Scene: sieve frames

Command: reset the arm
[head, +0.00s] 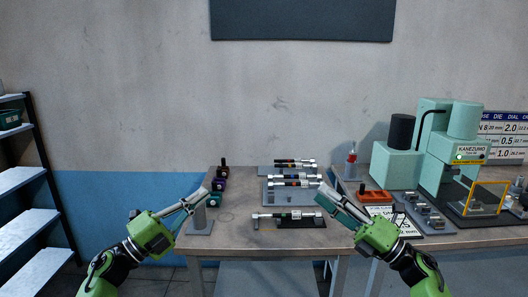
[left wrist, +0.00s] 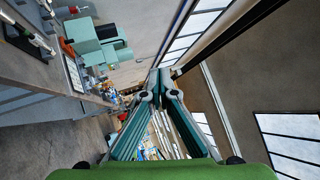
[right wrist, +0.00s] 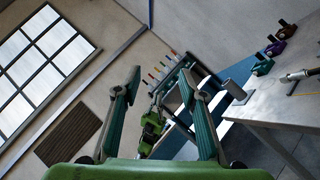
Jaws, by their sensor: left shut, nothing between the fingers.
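My left gripper (head: 204,194) is raised at the left front edge of the table. In the left wrist view its fingers (left wrist: 159,84) meet at the tips, with nothing between them. My right gripper (head: 324,195) is raised over the front of the table, right of the middle. In the right wrist view its fingers (right wrist: 160,82) stand apart with nothing between them. Both arms come up from the bottom corners of the head view, apart from each other.
A shelf (head: 22,205) stands left.

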